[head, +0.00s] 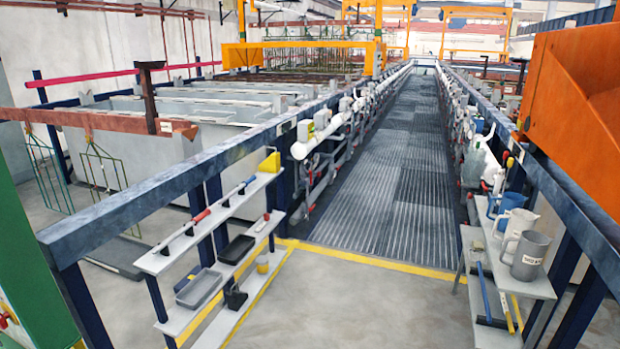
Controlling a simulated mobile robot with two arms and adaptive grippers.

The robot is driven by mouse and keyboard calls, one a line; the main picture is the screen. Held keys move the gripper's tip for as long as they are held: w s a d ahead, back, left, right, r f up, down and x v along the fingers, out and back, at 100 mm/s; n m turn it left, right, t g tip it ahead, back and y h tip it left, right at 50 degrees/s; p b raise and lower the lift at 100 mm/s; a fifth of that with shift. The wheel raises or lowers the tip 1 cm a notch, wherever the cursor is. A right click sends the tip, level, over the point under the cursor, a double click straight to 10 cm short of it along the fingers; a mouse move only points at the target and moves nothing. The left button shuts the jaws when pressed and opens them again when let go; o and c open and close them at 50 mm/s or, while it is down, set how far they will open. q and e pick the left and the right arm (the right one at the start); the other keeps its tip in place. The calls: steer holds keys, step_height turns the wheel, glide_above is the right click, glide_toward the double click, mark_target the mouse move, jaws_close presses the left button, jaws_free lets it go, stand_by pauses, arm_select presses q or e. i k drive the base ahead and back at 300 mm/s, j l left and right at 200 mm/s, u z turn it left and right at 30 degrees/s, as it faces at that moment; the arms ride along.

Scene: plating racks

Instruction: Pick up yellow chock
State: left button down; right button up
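A small yellow wedge-shaped block, which looks like the yellow chock (270,163), sits at the far end of the top shelf (158,262) of the left rack.
Lower shelves of the left rack hold a grey tray (199,288), a black tray (237,249) and a yellowish cup (262,264). A right rack holds jugs, including a grey jug (530,256). The floor (345,295) between the racks is clear.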

mark_target(271, 164)
steer(key=i, duration=2)
